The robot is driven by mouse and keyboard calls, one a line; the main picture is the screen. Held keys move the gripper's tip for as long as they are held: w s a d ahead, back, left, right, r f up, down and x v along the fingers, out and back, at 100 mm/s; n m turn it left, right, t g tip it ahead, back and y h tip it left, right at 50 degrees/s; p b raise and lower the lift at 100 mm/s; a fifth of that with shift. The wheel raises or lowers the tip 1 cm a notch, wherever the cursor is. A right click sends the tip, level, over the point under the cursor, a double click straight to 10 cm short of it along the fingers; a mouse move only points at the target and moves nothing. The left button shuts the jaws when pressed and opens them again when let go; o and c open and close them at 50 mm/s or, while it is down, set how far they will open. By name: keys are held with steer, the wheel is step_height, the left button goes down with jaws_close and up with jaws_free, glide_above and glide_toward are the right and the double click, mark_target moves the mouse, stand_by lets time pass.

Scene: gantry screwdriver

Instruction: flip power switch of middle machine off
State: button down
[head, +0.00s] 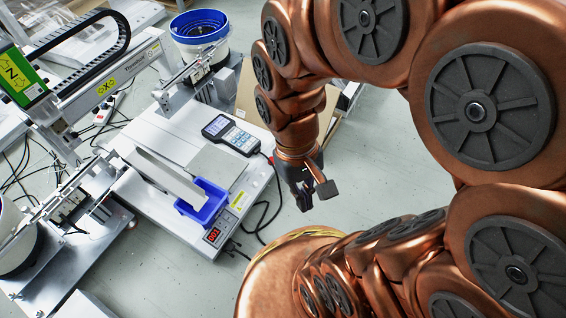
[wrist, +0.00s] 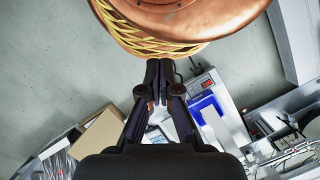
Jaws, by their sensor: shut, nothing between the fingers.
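The middle machine is a white gantry screwdriver (head: 165,135) on the left of the head view. Its front corner carries a small panel with a lit red display (head: 212,235); in the wrist view a red spot on that corner (wrist: 205,84) shows right of the fingers. I cannot make out the power switch itself or its position. My gripper (head: 306,198) hangs over the floor to the right of the machine, apart from it. In the wrist view the gripper (wrist: 160,66) has its fingertips together, with nothing between them.
A blue tray (head: 203,203) and a handheld controller (head: 231,134) with a cable sit on the machine. A blue-rimmed bowl feeder (head: 200,28) stands behind. A cardboard box (wrist: 98,138) is at lower left in the wrist view. Grey floor is open before the machine.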

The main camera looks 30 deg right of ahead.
steer(key=w+d+f+m+t, duration=0.2)
steer(key=w+d+f, duration=0.5)
steer(key=w+f, duration=0.3)
steer(key=w+d+f+m+t+h+b, duration=0.1)
steer(key=w+d+f+m+t, duration=0.2)
steer(key=w+d+f, duration=0.65)
steer(key=w+d+f+m+t, duration=0.2)
steer(key=w+d+f, duration=0.3)
steer(key=w, duration=0.9)
steer(key=w+d+f+m+t+b, duration=0.1)
steer(key=w+d+f+m+t, duration=0.15)
steer(key=f, duration=0.55)
steer(key=w+d+f+m+t, duration=0.1)
steer(key=d+f, duration=0.2)
steer(key=f, duration=0.5)
steer(key=s+f+m+t, duration=0.1)
steer(key=f, duration=0.3)
steer(key=s+f+m+t+y, duration=0.1)
steer(key=s+f+m, duration=0.1)
steer(key=f, duration=0.2)
steer(key=s+f+m+t+y, duration=0.1)
steer(key=s+f+t, duration=0.1)
steer(key=f, duration=0.2)
steer(key=shift+d+f+b, duration=0.1)
steer(key=shift+f+b, duration=0.15)
steer(key=shift+b, duration=0.1)
steer(key=shift+s+f+m, duration=0.25)
steer(key=shift+f+m, duration=0.05)
steer(key=shift+m, duration=0.05)
steer(key=shift+a, duration=0.2)
